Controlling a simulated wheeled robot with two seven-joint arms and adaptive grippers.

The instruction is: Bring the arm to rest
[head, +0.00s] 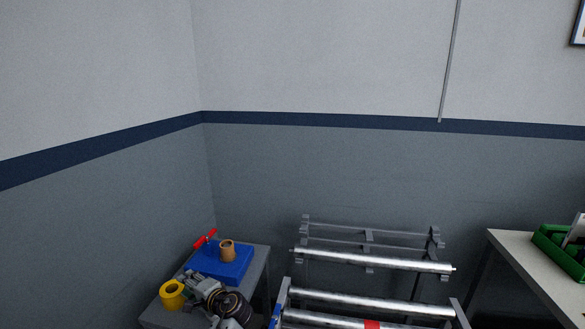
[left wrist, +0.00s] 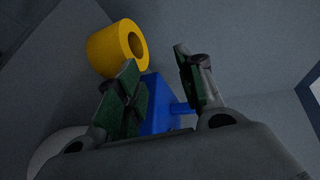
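My left gripper (head: 200,284) is low in the head view, over the small grey table (head: 258,262) in the corner. In the left wrist view its two green-padded fingers (left wrist: 158,72) stand apart with nothing between the tips. A yellow ring-shaped roll (head: 172,296) is just left of the gripper; it also shows in the left wrist view (left wrist: 104,52), beyond one finger. A blue block (head: 234,268) lies past the gripper, and blue shows between the fingers in the left wrist view (left wrist: 158,108). My right gripper is in neither view.
A tan cup-like piece (head: 227,251) and a red handle-like piece (head: 206,238) are at the blue block. A metal rack with rollers (head: 372,260) stands right of the table. A light table (head: 520,257) with a green bin (head: 556,254) is at far right. Walls close the corner behind.

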